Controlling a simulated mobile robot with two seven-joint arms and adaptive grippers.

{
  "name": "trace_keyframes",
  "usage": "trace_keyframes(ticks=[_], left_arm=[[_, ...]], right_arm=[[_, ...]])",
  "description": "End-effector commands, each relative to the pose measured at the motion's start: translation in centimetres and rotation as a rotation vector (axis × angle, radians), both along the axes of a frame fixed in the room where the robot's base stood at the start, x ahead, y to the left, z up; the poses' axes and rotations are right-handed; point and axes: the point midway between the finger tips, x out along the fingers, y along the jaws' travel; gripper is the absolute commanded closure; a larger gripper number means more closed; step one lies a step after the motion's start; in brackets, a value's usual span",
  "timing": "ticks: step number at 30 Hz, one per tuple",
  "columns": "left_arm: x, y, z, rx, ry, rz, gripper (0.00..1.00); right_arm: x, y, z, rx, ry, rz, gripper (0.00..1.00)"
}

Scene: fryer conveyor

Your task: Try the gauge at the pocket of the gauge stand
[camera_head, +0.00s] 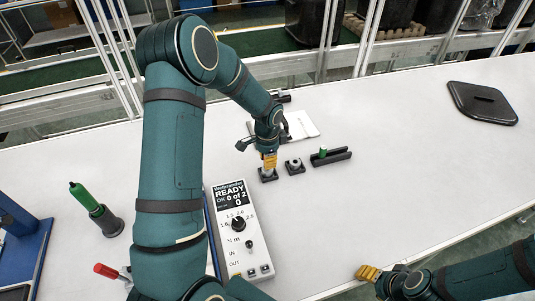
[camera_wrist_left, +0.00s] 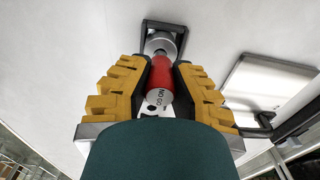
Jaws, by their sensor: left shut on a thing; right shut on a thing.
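My left gripper (camera_head: 268,160) points down over a small black block (camera_head: 268,177) in the middle of the table. In the left wrist view (camera_wrist_left: 158,85) its fingers are shut on a red cylindrical gauge (camera_wrist_left: 161,72) marked NO GO. Beyond the gauge lies a grey round part in a black square frame (camera_wrist_left: 148,24); I cannot tell whether they touch. Right of that block are a black block with a grey ring (camera_head: 294,166) and a low black bar (camera_head: 340,156) holding a green piece (camera_head: 323,152). My right gripper (camera_head: 367,272) is shut at the lower right; what it holds is hidden.
A white meter box (camera_head: 233,220) reads READY, OK 0 of 2. A green-handled tool (camera_head: 83,195) stands in a dark holder at left, near a red handle (camera_head: 105,271). A white plate (camera_head: 301,124) lies behind the gripper, a black pad (camera_head: 482,103) far right.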

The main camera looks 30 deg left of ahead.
Motion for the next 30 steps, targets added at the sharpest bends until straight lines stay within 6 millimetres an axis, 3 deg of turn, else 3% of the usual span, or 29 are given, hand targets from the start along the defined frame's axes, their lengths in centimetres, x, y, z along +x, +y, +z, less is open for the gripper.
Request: trace_keyframes(ticks=[1,8,30], left_arm=[[0.0,0.0,-2.7,0.0,0.0,0.0,1.0],[0.0,0.0,-2.6,0.0,0.0,0.0,1.0],[0.0,0.0,2.3,-0.001,-0.001,0.001,1.0]], right_arm=[[-0.4,0.0,-2.8,0.0,0.013,0.004,0.53],[-0.4,0.0,-2.8,0.0,0.013,0.004,0.53],[-0.4,0.0,0.5,0.0,0.012,0.004,0.53]])
